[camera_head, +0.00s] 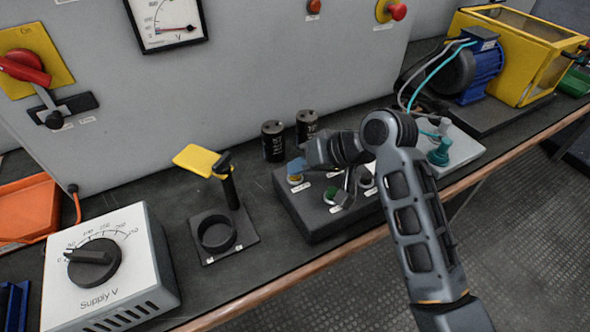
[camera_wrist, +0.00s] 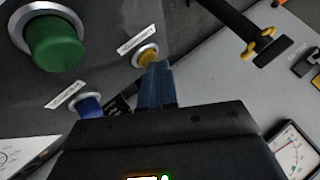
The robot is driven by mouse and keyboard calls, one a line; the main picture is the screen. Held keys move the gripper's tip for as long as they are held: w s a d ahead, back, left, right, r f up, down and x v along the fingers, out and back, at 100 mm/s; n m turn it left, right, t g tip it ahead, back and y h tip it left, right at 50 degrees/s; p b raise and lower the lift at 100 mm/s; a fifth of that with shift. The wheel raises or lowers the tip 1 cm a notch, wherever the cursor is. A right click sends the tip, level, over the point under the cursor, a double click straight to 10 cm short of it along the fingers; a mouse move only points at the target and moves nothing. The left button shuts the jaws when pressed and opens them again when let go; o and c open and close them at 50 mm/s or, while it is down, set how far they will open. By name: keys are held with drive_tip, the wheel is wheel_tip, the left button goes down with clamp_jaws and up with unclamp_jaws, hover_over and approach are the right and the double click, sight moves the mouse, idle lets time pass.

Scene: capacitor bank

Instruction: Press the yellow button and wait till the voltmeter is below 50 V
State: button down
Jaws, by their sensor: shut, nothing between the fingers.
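The yellow button (camera_head: 295,180) is on the far left corner of a dark button box (camera_head: 310,222). It also shows in the wrist view (camera_wrist: 147,55), in a pale ring beside a label. My gripper (camera_head: 296,165) is shut and empty, with its blue fingertips (camera_wrist: 155,72) right at the yellow button. I cannot tell whether they touch or press it. The voltmeter (camera_head: 165,20) is on the grey panel, partly cut off at the top. Its red needle lies low across the dial, but I cannot read the value. The voltmeter also shows in the wrist view (camera_wrist: 294,152).
Two black capacitors (camera_head: 273,141) stand behind.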

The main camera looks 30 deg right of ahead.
sight(300, 177)
drive_tip(key=shift+r+p, duration=1.35)
wheel_tip(300, 177, up, 5)
drive_tip(key=p, duration=0.5)
